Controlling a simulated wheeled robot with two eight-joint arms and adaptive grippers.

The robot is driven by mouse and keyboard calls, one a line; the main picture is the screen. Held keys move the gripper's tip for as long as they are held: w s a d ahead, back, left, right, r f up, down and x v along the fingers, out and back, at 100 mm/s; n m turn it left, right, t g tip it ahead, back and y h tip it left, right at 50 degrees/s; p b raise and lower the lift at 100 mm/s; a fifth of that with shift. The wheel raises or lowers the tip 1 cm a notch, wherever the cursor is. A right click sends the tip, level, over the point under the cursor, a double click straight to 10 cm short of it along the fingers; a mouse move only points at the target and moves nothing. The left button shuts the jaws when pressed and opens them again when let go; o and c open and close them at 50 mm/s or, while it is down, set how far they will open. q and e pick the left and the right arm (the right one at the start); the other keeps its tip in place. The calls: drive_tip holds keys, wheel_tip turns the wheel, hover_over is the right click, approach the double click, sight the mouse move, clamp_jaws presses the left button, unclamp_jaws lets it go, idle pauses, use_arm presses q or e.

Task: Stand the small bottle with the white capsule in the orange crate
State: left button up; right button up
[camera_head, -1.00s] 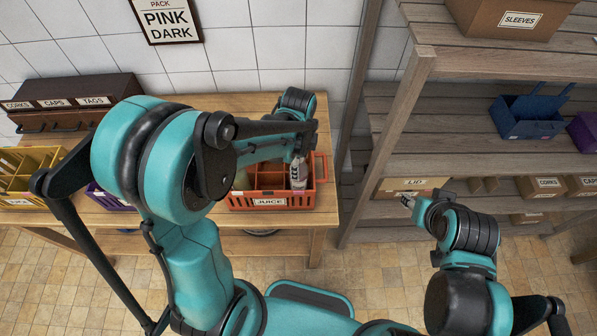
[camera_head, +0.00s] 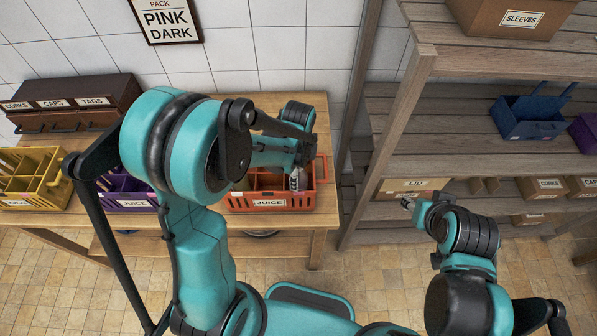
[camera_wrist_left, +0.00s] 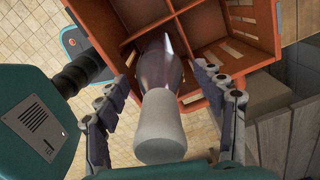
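The orange crate (camera_head: 318,198), labelled JUICE, stands on the wooden table; its dividers also show in the left wrist view (camera_wrist_left: 203,32). My left gripper (camera_head: 296,184) points down at its right part. In the left wrist view the small bottle (camera_wrist_left: 160,72), with its white capsule (camera_wrist_left: 160,125) towards the camera, lies between the fingers of my left gripper (camera_wrist_left: 163,78). Gaps show on both sides, so the fingers look open around it. The bottle overlaps the crate's compartments; whether its base rests on the crate floor is hidden. My right gripper (camera_head: 408,202) is away to the right, its fingers too small to read.
A purple crate (camera_head: 128,203) and a yellow crate (camera_head: 45,190) stand left on the table. A brown box (camera_head: 75,100) labelled CORKS, CAPS, TAGS is behind. Wooden shelving (camera_head: 385,120) rises close on the right, with a blue crate (camera_head: 527,118).

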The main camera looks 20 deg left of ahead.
use_arm(q)
drive_tip(key=shift+r, duration=0.1)
wheel_tip(320, 180, up, 11)
drive_tip(key=shift+f+p, duration=0.1)
drive_tip(key=shift+p, duration=0.85)
drive_tip(key=shift+r, duration=0.65)
drive_tip(key=s+a+r+n+t, duration=0.2)
drive_tip(key=s+n, duration=0.3)
drive_tip(key=n, duration=0.4)
drive_tip(key=s+a+r+n+t, duration=0.2)
drive_tip(key=s+n+t, duration=0.3)
drive_tip(key=n, duration=0.3)
drive_tip(key=shift+s+a+r+n, duration=0.15)
drive_tip(key=shift+a+r+n, duration=0.25)
drive_tip(key=shift+r, duration=0.45)
